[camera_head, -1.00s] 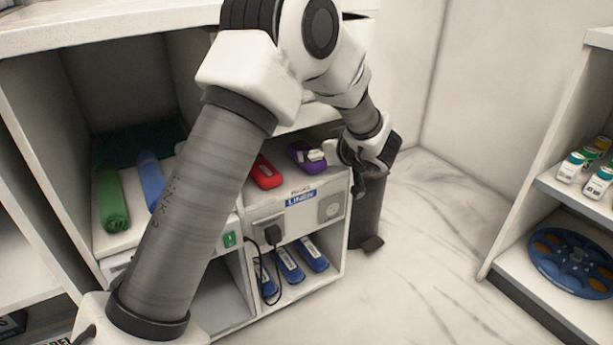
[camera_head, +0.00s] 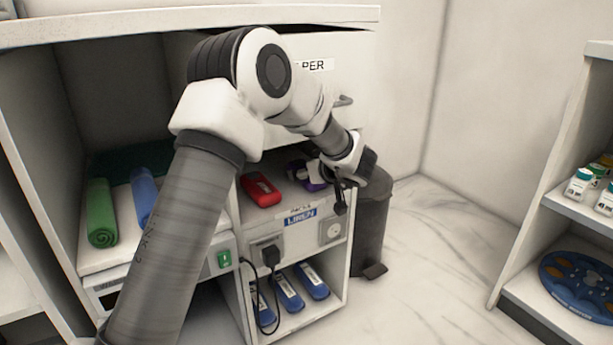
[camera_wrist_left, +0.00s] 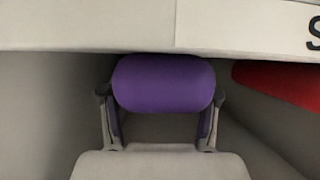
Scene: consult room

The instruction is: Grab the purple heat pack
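The purple heat pack (camera_head: 318,186) is on the right side of the shelf compartment above the LINEN label, partly hidden by my left gripper (camera_head: 308,173). In the left wrist view the purple heat pack (camera_wrist_left: 163,84) fills the space between the two fingers of my left gripper (camera_wrist_left: 161,100). One finger is against each side of it, so the gripper appears shut on it. Whether the pack is clear of the shelf cannot be told. My right gripper is not in view.
A red pack (camera_head: 260,189) lies just left of the purple one. Green (camera_head: 101,212) and blue (camera_head: 145,193) rolls lie in the left compartment. Blue packs (camera_head: 289,291) sit below. A grey bin (camera_head: 369,225) stands right of the cabinet. The floor right of the bin is clear.

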